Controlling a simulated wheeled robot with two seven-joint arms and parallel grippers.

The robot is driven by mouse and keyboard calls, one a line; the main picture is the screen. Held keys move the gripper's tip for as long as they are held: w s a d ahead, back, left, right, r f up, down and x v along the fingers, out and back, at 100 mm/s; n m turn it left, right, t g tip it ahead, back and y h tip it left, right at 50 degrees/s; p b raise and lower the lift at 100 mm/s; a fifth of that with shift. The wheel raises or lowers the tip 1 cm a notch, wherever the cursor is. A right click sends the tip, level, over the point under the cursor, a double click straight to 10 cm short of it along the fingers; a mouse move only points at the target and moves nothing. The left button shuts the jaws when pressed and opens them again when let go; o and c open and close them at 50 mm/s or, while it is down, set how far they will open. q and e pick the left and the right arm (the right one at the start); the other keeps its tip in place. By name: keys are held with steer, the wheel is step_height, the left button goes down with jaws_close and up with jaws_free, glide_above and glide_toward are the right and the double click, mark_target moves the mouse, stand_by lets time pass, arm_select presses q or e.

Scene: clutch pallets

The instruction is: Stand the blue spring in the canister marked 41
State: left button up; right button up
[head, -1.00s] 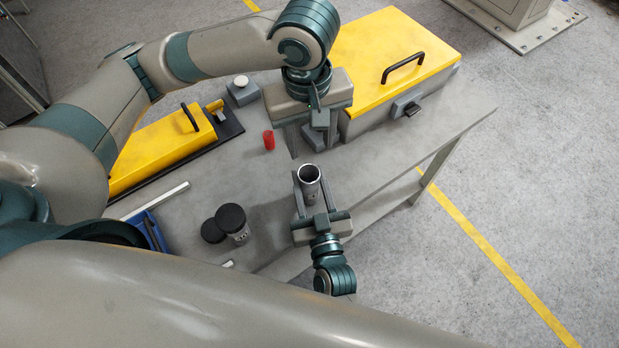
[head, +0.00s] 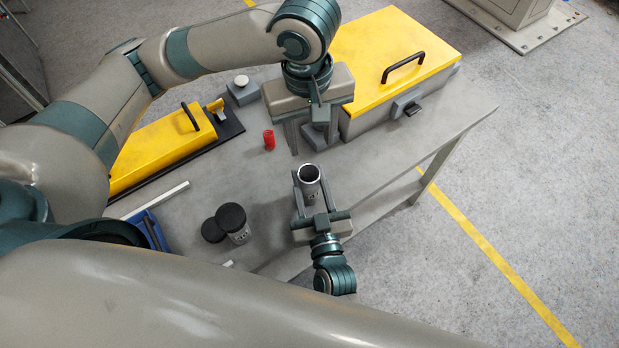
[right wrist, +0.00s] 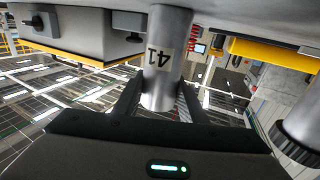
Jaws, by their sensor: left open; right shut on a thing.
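The canister (head: 309,174) is a grey open-topped cylinder. The right wrist view shows the label 41 on its side (right wrist: 160,62). My right gripper (head: 309,180) is shut on it, one finger on each side, and the dark open mouth faces up in the head view. My left gripper (head: 313,147) is open above the table, farther back than the canister, with nothing seen between its fingers. I see no blue spring in either view. A small red coil-like piece (head: 269,139) stands on the table left of my left gripper.
A grey box with a yellow lid (head: 385,65) stands behind right; a yellow-topped unit (head: 160,150) lies left. A black-lidded canister (head: 233,222), a black disc (head: 212,231), a white bar (head: 155,199) and a blue tray (head: 147,232) are near front left. The table's right (head: 440,120) is clear.

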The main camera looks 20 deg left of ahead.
steer(key=o, duration=1.4)
steer(key=shift+s+a+f, duration=0.1)
steer(key=shift+s+f, duration=0.1)
steer(key=shift+f, duration=0.35)
steer(key=shift+c, duration=0.2)
steer(key=shift+w+r, duration=0.1)
steer(key=shift+r, duration=0.15)
steer(key=b+v, duration=0.4)
steer(key=v, duration=1.3)
steer(key=shift+d+b, duration=0.2)
steer(key=shift+b, duration=0.15)
